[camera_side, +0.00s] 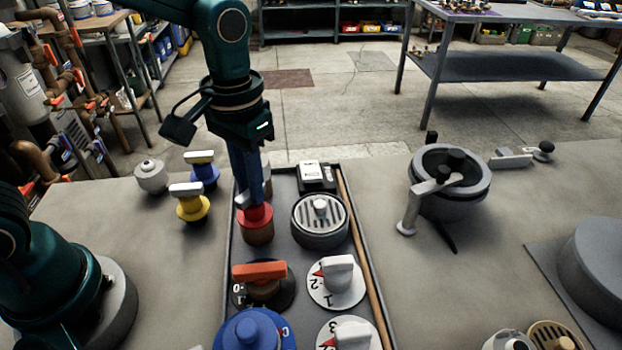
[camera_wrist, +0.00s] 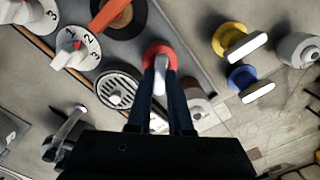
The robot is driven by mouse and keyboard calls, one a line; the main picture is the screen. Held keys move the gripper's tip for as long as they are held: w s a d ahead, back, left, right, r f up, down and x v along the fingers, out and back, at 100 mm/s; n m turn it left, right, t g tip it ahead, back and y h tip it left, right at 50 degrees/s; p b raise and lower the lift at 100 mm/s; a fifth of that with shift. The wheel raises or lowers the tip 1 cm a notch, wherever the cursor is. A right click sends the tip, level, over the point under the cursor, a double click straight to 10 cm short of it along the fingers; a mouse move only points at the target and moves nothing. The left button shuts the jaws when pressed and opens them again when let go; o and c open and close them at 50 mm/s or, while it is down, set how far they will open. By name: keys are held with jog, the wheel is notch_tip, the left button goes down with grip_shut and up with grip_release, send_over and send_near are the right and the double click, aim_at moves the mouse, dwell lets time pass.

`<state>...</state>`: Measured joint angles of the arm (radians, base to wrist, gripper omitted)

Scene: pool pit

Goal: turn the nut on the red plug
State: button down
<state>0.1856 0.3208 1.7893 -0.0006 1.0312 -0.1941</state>
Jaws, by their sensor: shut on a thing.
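The red plug (camera_side: 256,220) stands in the tray, a red collar on a brown base. It also shows in the wrist view as a red ring (camera_wrist: 151,53). A light grey nut (camera_wrist: 160,72) sits on top of the plug, between my fingers. My gripper (camera_side: 250,198) points down over the plug and is shut on the nut. In the wrist view the two dark blue fingers (camera_wrist: 160,90) lie on either side of the nut. In the side view the fingers hide most of the nut.
The tray (camera_side: 228,275) also holds a round grey drain (camera_side: 320,222), a dial with an orange handle (camera_side: 260,271), a white dial (camera_side: 336,283) and a blue knob (camera_side: 254,332). Yellow (camera_side: 192,203) and blue (camera_side: 202,170) valves stand left. A grey pot (camera_side: 450,190) stands right.

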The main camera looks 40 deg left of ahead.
jog(key=m, duration=1.2)
jog(key=shift+m, duration=0.4)
jog(key=m, duration=1.3)
jog(key=c, duration=0.8)
grip_release()
